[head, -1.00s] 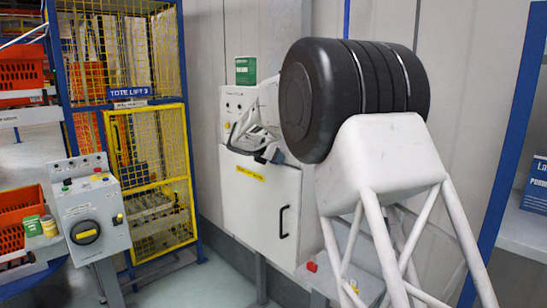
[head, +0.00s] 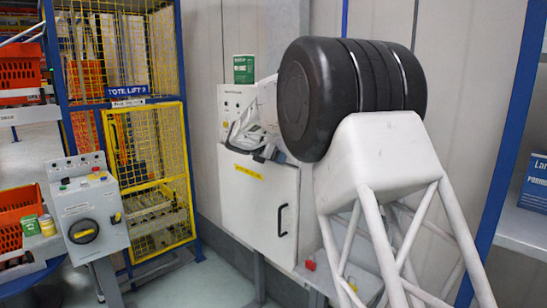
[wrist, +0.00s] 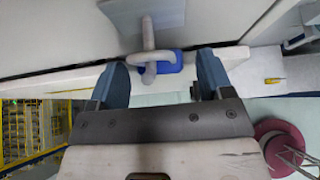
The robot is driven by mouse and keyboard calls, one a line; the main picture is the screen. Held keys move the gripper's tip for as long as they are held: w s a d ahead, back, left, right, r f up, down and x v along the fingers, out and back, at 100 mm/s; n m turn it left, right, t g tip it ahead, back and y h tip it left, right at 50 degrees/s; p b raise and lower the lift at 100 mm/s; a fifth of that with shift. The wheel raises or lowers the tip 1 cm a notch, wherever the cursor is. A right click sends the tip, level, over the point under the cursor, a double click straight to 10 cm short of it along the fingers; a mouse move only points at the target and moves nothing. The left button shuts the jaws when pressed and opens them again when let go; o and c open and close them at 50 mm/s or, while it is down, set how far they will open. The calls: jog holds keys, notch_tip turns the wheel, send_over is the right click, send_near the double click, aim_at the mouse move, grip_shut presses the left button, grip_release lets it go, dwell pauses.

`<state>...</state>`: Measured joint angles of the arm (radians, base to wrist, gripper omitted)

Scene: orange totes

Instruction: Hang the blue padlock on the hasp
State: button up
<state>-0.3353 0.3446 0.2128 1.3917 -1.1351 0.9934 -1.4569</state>
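The blue padlock (wrist: 172,65) shows in the wrist view, between and beyond my fingertips. A grey metal bar and a curved grey piece (wrist: 150,45) cross in front of its body, below a grey plate. I cannot tell which grey part is shackle and which is hasp, or whether they are linked. My gripper (wrist: 161,70) is open, its two blue-grey fingers to either side of the padlock with a visible gap on each side. In the head view my arm hides the padlock, and my gripper cannot be made out clearly.
A white cabinet (head: 255,195) with a black handle stands in the middle of the head view. A red padlock (head: 310,265) is on the low ledge at its right. A grey switch box (head: 88,212) stands at left, before the yellow cage (head: 150,170).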

dwell(0.3)
jog(key=v, duration=0.7)
jog(key=shift+s+a+r, duration=0.2)
jog(key=shift+s+a, duration=0.05)
dwell(0.3)
jog(key=s+d+m+g+y, duration=0.1)
jog(key=s+d+m, duration=0.3)
jog(key=s+d, duration=0.45)
jog(key=s+d+m+g+y, duration=0.15)
jog(key=s+d+m, duration=0.35)
jog(key=s, duration=0.6)
jog(key=s+d+m+g+y, duration=0.15)
jog(key=s+d+m, duration=0.35)
jog(key=s, duration=0.5)
jog(key=s+d+f+m+y, duration=0.1)
jog(key=s+f+m, duration=0.3)
jog(key=s, duration=0.7)
jog(key=s+d+f+m+g+y, duration=0.1)
jog(key=s+d+f+m, duration=0.2)
jog(key=s, duration=0.9)
jog(key=s+d+f+m+y, duration=0.2)
jog(key=s+f+m, duration=0.3)
jog(key=s, duration=0.7)
jog(key=shift+d+f+m+g, duration=0.3)
jog(key=shift+d+m+g, duration=0.1)
jog(key=shift+m, duration=0.3)
